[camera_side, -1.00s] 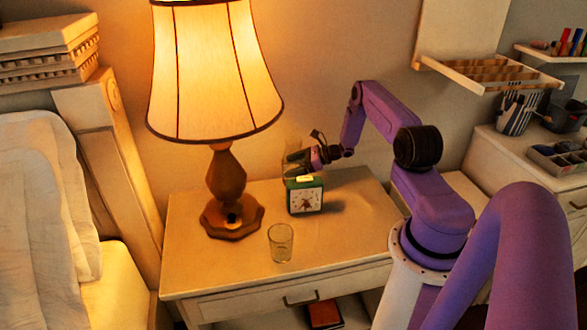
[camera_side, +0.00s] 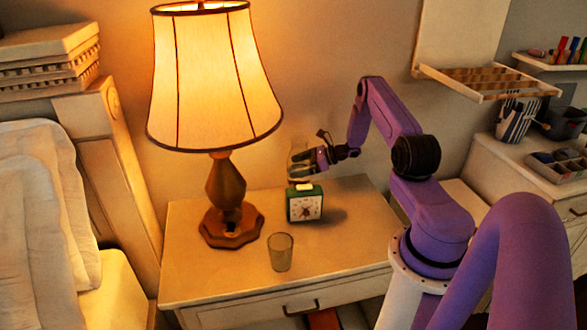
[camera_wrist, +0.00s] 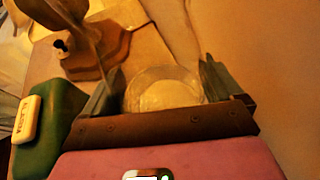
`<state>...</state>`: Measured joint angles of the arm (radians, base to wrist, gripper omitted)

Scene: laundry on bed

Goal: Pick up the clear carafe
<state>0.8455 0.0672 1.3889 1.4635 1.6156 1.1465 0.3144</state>
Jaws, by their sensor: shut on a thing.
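The clear carafe (camera_wrist: 165,92) shows in the wrist view as a round transparent vessel between the two fingers. In the side view the carafe (camera_side: 296,162) is faint, behind and above the green alarm clock. My gripper (camera_side: 308,160) is shut on the carafe, with a finger on either side of it; the gripper (camera_wrist: 160,90) also shows in the wrist view. The carafe's lower part is hidden behind the clock and fingers, and its base is hard to make out.
The green alarm clock (camera_side: 304,204) stands just in front of the carafe. A lamp (camera_side: 229,200) stands left, its wide shade overhanging. A drinking glass (camera_side: 280,252) stands near the front of the nightstand (camera_side: 215,275). The nightstand's right side is clear.

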